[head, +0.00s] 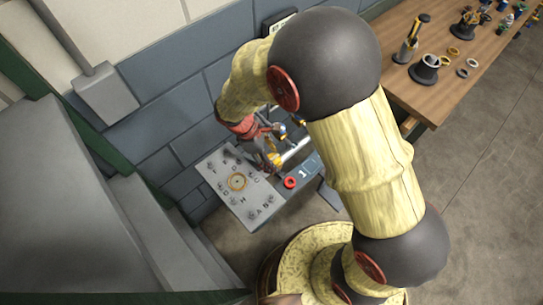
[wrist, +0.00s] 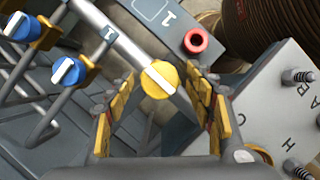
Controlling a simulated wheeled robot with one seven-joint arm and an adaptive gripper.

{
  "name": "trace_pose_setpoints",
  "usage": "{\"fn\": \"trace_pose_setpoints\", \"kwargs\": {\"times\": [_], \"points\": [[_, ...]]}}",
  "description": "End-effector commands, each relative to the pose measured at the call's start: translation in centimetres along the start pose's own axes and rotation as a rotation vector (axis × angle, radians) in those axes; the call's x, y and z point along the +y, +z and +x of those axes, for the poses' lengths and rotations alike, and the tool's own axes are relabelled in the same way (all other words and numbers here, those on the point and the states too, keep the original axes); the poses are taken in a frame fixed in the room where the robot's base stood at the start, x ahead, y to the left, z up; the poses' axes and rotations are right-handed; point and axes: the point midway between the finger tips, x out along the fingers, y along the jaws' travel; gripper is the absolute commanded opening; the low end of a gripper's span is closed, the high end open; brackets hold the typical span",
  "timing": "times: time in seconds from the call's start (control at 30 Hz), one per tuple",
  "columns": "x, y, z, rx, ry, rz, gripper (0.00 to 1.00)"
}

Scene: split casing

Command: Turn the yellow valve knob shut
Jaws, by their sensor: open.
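The yellow valve knob (wrist: 159,80) is round with a pale stripe across its face, and sits on a grey pipe (wrist: 122,38). The stripe runs roughly along the pipe, from upper left to lower right. My gripper (wrist: 161,84) is open, with one yellow-padded finger on each side of the knob in the wrist view. I cannot tell whether either pad touches it. In the head view my gripper (head: 268,148) reaches down to the pipes by the wall, and the knob is hard to tell from the yellow pads there.
Two blue knobs (wrist: 68,71) with white stripes sit on neighbouring pipes to the left. A red ring-shaped part (wrist: 196,40) is near a plate marked 1. A lettered grey panel (head: 219,190) with several studs lies close by. A wooden workbench (head: 440,100) stands at right.

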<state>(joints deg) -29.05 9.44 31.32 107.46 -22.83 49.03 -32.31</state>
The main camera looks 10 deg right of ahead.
Motion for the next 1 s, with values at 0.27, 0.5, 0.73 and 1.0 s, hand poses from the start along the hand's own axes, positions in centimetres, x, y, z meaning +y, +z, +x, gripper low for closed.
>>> {"fn": "trace_pose_setpoints", "kwargs": {"times": [0.27, 0.5, 0.73, 1.0], "points": [[0.0, 0.0, -0.03, 0.0, 0.0, 0.0, 0.45], [0.0, -0.01, -0.04, 0.0, 0.0, 0.0, 0.32], [0.0, -0.01, -0.04, 0.0, 0.0, 0.0, 0.19], [0.0, 0.0, -0.04, 0.0, -0.002, 0.004, 0.11]]}}
